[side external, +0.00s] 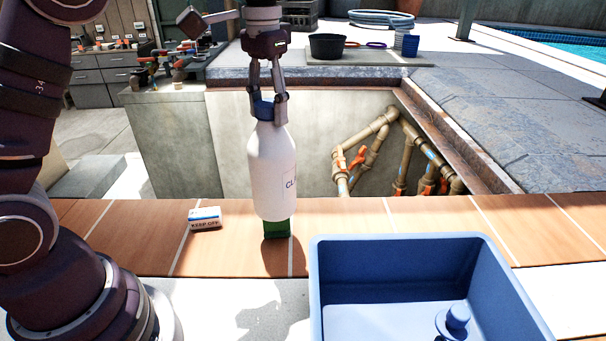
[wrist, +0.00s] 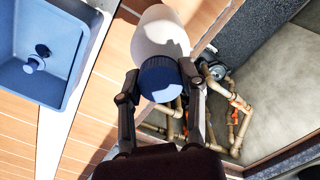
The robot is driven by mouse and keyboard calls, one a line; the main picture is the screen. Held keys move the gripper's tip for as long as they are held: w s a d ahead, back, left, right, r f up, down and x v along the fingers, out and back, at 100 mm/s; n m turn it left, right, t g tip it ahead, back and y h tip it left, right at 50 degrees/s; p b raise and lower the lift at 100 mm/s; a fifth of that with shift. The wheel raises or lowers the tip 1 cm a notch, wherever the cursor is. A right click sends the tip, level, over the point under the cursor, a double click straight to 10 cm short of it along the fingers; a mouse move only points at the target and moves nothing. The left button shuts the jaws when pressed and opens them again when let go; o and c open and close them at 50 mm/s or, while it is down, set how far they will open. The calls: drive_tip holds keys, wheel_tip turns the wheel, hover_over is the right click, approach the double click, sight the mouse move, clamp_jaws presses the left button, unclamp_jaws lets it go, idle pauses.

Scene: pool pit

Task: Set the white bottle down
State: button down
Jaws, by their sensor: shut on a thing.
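The white bottle (side external: 271,172) hangs upright below my gripper (side external: 267,98), with some dark lettering on its side. My gripper is shut on the bottle's blue cap. The bottle's base is in front of or just above a small green block (side external: 277,229) on the tan tiled ledge (side external: 340,220); I cannot tell whether they touch. In the wrist view the bottle (wrist: 160,32) and its blue cap (wrist: 162,80) show between the two fingers of my gripper (wrist: 160,84).
A blue bin (side external: 420,245) stands at the front right, with a blue knobbed piece (side external: 457,318) inside. A small "KEEP OFF" block (side external: 205,218) lies on the ledge to the left. Behind the ledge is an open pit with tan pipes (side external: 375,140). The ledge's right part is clear.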

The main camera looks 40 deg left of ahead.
sight(272, 162)
drive_tip(key=shift+w+d+f+m, duration=0.15)
drive_tip(key=shift+d+m, duration=0.15)
drive_tip(key=shift+d, duration=0.25)
drive_tip(key=shift+s+d, duration=0.2)
drive_tip(key=shift+d, duration=0.05)
drive_tip(key=s+d+r, duration=0.2)
drive_tip(key=s+d, duration=0.3)
wheel_tip(272, 162, down, 8)
drive_tip(key=shift+s+f, duration=0.2)
drive_tip(key=shift+f, duration=0.15)
drive_tip(key=c, duration=0.6)
unclamp_jaws()
drive_tip(key=shift+c, duration=0.2)
